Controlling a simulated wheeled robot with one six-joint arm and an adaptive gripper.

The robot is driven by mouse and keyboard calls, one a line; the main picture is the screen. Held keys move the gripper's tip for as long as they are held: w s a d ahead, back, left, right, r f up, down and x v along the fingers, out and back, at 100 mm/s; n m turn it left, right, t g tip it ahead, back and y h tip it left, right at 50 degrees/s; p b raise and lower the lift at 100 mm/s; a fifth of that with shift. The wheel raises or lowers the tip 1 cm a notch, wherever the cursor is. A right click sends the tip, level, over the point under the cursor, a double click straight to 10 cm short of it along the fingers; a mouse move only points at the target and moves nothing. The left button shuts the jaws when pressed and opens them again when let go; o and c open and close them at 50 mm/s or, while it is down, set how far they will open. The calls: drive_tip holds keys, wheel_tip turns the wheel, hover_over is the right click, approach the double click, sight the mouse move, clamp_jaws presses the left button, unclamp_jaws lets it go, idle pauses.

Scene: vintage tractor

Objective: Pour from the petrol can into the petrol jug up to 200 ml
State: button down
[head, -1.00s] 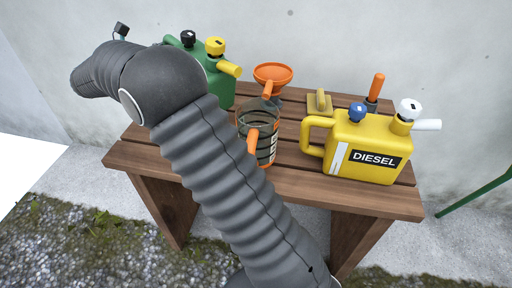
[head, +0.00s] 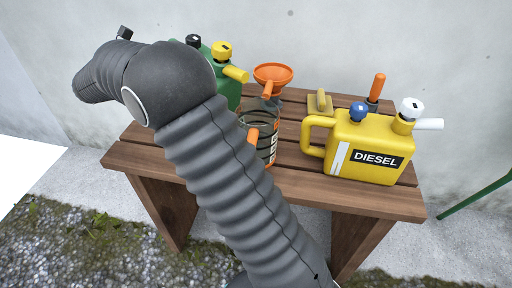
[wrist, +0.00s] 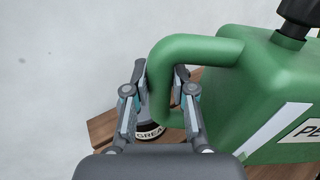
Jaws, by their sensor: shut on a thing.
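The green petrol can (head: 228,92) is at the back left of the bench in the head view, partly hidden by my arm. It has a black cap, a yellow cap and a yellow spout (head: 236,74) pointing right towards the jug. In the wrist view the can (wrist: 235,95) fills the right side, and my gripper (wrist: 160,75) is shut on its handle. I cannot tell whether its base touches the bench. The clear petrol jug (head: 270,122) with orange handle and markings stands right of the can, partly behind my arm. Its liquid level is not readable.
A yellow diesel can (head: 362,150) stands on the right of the wooden bench (head: 300,185), near a yellow block (head: 319,103) and an orange-handled tool (head: 378,88). A grease tin (wrist: 150,130) shows below my gripper.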

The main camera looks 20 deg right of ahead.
drive_tip(key=shift+s+d+f, duration=0.15)
drive_tip(key=shift+s+d, duration=0.1)
drive_tip(key=shift+s, duration=0.45)
drive_tip(key=shift+r+m, duration=1.1)
drive_tip(key=shift+r, duration=0.7)
drive_tip(key=shift+s+d+r+m, duration=0.15)
drive_tip(key=shift+s+r+m, duration=0.05)
drive_tip(key=shift+r+m, duration=0.55)
idle(4.8)
